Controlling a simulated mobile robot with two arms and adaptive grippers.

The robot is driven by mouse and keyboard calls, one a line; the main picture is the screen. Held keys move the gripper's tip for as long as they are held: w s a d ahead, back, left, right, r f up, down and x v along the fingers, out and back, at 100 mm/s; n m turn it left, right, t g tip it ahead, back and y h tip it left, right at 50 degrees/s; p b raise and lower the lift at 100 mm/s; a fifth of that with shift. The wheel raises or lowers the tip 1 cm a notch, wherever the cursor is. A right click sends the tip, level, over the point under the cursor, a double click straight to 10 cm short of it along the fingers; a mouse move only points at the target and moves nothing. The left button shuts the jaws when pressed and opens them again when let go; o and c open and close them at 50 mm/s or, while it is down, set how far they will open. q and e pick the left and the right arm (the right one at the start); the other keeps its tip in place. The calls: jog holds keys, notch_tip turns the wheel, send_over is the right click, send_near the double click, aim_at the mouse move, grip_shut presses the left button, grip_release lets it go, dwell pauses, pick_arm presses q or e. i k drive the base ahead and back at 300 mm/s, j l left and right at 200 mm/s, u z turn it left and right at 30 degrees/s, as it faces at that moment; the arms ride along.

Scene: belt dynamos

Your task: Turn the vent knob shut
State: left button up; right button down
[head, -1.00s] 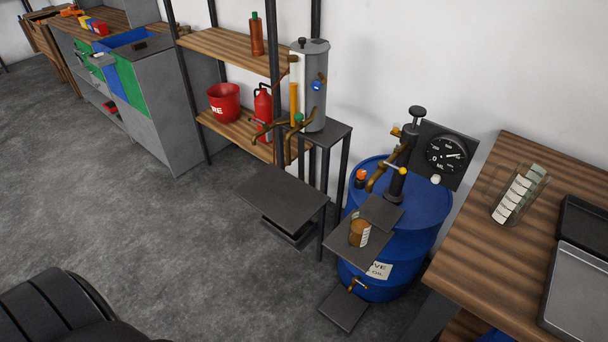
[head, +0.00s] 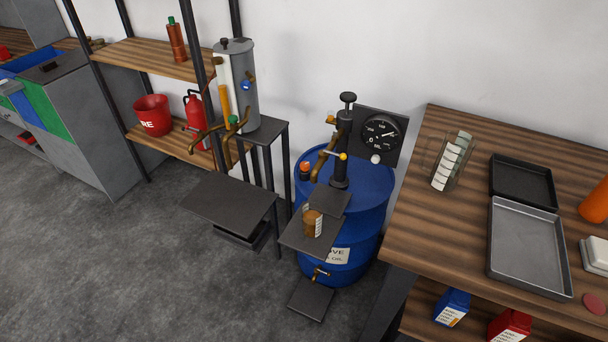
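No part is labelled as the vent knob, and I cannot tell which one it is. A blue oil drum (head: 372,195) stands against the wall with a black hand pump (head: 341,165) on top. An orange-topped knob or cap (head: 305,166) sits on the drum's lid at the left. A grey cylinder tank (head: 240,105) on a stand has a blue round part (head: 246,85) and a dark cap (head: 224,42). Neither gripper is in view.
A wooden bench (head: 420,225) with trays (head: 526,240) fills the right. A dark side table (head: 228,203) stands before the tank. A small plate by the drum carries a brown jar (head: 312,223). Shelves are at left. The floor (head: 130,270) at lower left is open.

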aim_at(305, 166)
jog(key=i+j+z, duration=0.1)
jog(key=z, duration=0.55)
jog(key=i+j+z, duration=0.2)
jog(key=j+z, duration=0.2)
jog(key=j, duration=0.55)
jog(key=j+z, duration=0.4)
jog(key=j, duration=0.5)
